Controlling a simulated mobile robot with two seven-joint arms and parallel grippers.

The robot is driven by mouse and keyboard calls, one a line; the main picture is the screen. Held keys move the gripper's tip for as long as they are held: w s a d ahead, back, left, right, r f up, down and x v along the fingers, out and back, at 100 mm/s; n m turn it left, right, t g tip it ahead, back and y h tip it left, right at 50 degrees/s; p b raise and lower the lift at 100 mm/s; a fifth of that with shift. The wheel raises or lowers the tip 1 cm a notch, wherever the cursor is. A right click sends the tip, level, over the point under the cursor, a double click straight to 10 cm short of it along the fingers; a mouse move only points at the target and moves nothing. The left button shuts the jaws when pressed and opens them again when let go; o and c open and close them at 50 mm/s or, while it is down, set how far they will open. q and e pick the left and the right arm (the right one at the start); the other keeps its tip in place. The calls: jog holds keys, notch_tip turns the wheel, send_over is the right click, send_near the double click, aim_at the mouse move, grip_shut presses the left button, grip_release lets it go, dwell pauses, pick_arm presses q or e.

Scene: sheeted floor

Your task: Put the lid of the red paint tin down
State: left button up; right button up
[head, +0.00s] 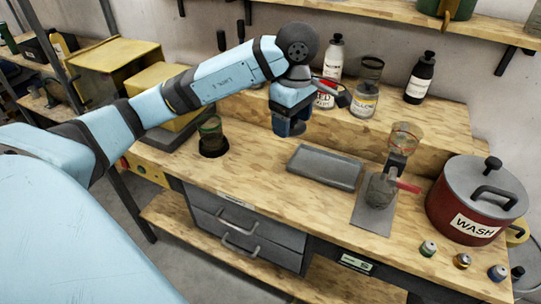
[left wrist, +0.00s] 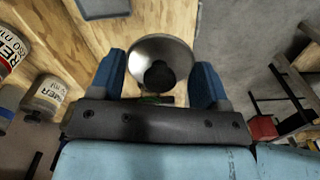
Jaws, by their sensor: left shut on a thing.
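My right gripper is in neither view.
A flat grey tray (head: 325,168) lies on the bench right of the gripper. A greenish cup (head: 211,128) sits in a dark round opening to its left. The yellow tin (head: 364,102) and bottles stand on the step. A red WASH pot (head: 463,205) is at right.

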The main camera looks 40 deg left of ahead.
pick_arm(q)
send_over(286, 193)
notch_tip(286, 193, down, 16)
jog(key=shift+r, duration=0.2)
jog(key=shift+f, duration=2.75)
jog(key=shift+f, duration=0.1)
jog(key=o, duration=0.9)
